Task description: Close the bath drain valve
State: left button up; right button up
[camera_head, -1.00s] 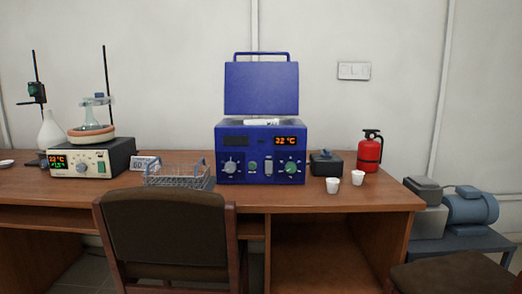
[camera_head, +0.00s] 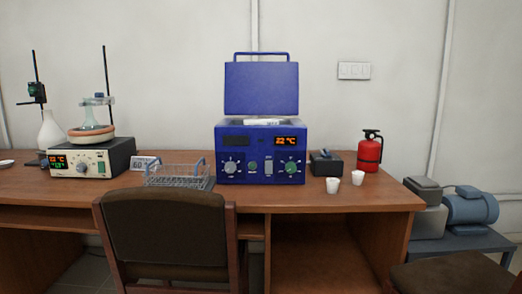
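A blue bath unit (camera_head: 235,150) stands on the wooden desk at the middle of the head view. Its lid (camera_head: 262,88) is raised upright behind it. Its front has a lit red display (camera_head: 286,141), a left dial (camera_head: 231,168), a right dial (camera_head: 291,168) and small controls between them. I cannot tell a drain valve apart from these controls at this size. Neither of my grippers is in view.
A wire basket (camera_head: 177,176) stands left of the bath. A dark box (camera_head: 326,163), two white cups (camera_head: 332,185) and a red extinguisher (camera_head: 370,153) are at its right. A chair (camera_head: 166,228) blocks the desk's front left. A pump (camera_head: 470,208) stands far right.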

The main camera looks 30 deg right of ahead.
aim_at(326, 153)
jog(key=z, duration=1.35)
jog(key=i+j, duration=0.1)
jog(key=i, duration=0.25)
